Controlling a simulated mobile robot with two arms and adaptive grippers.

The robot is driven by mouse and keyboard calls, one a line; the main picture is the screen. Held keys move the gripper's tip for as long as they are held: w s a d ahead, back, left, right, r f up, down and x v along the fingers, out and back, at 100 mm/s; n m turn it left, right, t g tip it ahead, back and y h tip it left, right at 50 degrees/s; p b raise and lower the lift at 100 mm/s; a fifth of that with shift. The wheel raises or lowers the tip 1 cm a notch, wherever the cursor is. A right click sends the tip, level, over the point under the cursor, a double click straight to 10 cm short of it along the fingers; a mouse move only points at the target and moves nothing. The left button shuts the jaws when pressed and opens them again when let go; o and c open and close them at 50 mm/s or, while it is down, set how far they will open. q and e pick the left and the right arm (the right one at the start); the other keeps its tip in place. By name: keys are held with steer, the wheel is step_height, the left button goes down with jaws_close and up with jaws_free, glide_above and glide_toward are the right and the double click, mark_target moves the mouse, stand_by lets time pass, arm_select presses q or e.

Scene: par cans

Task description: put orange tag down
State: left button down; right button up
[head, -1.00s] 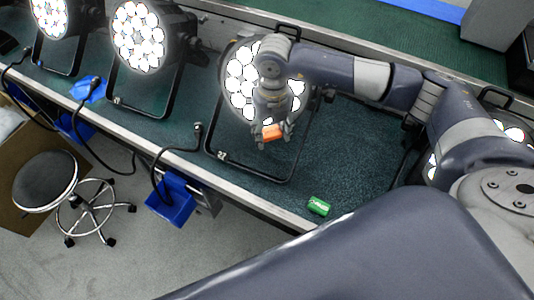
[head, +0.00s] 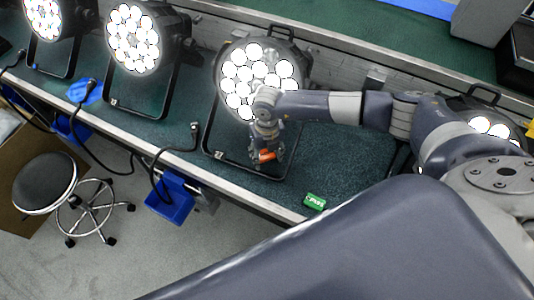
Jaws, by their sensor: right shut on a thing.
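The orange tag (head: 267,156) is a small orange piece held between the fingers of my right gripper (head: 267,159). The gripper points down in front of a lit par can (head: 258,80), inside the outline of its black floor bracket and low over the green bench top (head: 340,165). I cannot tell whether the tag touches the bench. The gripper's fingers hide part of the tag. A green tag (head: 315,201) lies on the bench near its front edge, to the right of the gripper. My left gripper is not in view.
More lit par cans stand to the left (head: 135,40) and one at the right (head: 492,125), partly behind my arm. A black cable (head: 160,165) hangs over the bench edge. Blue bins (head: 170,203) hang below, near a stool (head: 45,183). Bench right of the bracket is clear.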

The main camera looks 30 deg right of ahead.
mark_target(267, 158)
steer(key=shift+f+b, duration=0.6)
steer(key=shift+f, duration=0.05)
steer(key=o, duration=0.9)
steer(key=shift+o, duration=0.2)
steer(key=shift+r, duration=0.15)
steer(key=shift+r+p, duration=0.25)
steer(key=shift+p, duration=0.1)
step_height(267, 158, up, 13)
steer(key=b, duration=0.2)
steer(key=shift+f, duration=0.2)
